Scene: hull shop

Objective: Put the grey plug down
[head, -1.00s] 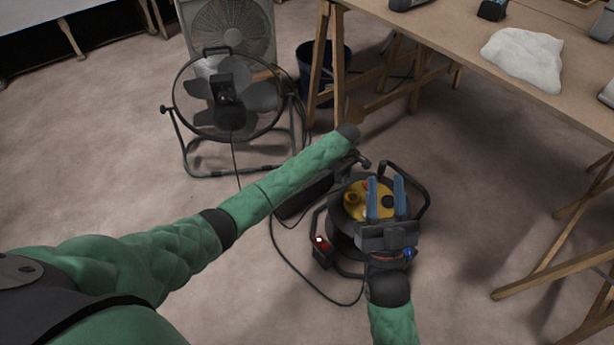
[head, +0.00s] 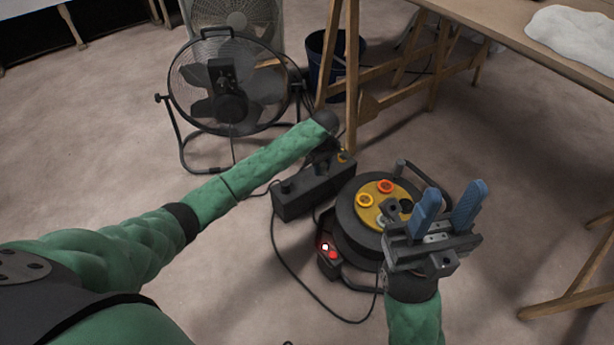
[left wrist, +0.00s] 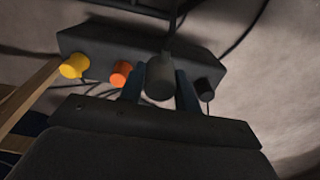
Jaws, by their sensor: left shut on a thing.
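The grey plug (left wrist: 160,88) is a dark grey cylinder between the blue fingers of my left gripper (left wrist: 160,80), which is shut on it. Behind it in the left wrist view is a black socket box (left wrist: 205,65) with a yellow plug (left wrist: 74,65), an orange plug (left wrist: 121,73) and a black plug (left wrist: 204,87). I cannot tell whether the grey plug touches the box. In the head view my left gripper (head: 326,155) is over the far end of the box (head: 305,195), and the grey plug is not clearly visible. My right gripper (head: 452,208) is open and empty.
A cable reel (head: 350,235) with a yellow face and a lit red switch stands right of the box, below my right gripper. A fan (head: 228,100) and a blue bucket (head: 322,70) stand behind. A trestle table (head: 470,25) is at right. Cables cross the floor.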

